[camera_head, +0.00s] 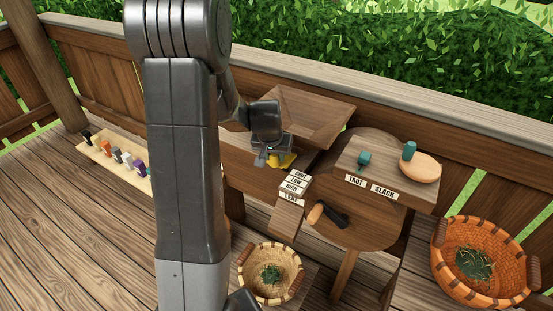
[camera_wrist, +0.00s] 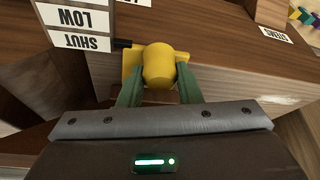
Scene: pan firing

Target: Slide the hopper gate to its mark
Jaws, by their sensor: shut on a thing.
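The hopper (camera_head: 308,115), a wooden funnel-like box, stands at the railing. The gate's yellow knob (camera_head: 284,161) is below the hopper's front left side. In the wrist view the yellow knob (camera_wrist: 159,66) sits between the two green fingers of my gripper (camera_wrist: 160,88), which is shut on it. A small black pointer (camera_wrist: 122,44) sticks out from the yellow part beside the SHUT label (camera_wrist: 84,41). The LOW label (camera_wrist: 70,17) is just past it. In the head view the stacked labels (camera_head: 293,186) stand right of my gripper (camera_head: 274,156). The gate plate itself is mostly hidden.
A round wooden table (camera_head: 370,228) holds a black-headed tool (camera_head: 330,215) and a TAUT/SLACK board. A small basket (camera_head: 290,258) and an orange basket (camera_head: 447,254) hold green leaves. My arm covers the middle left.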

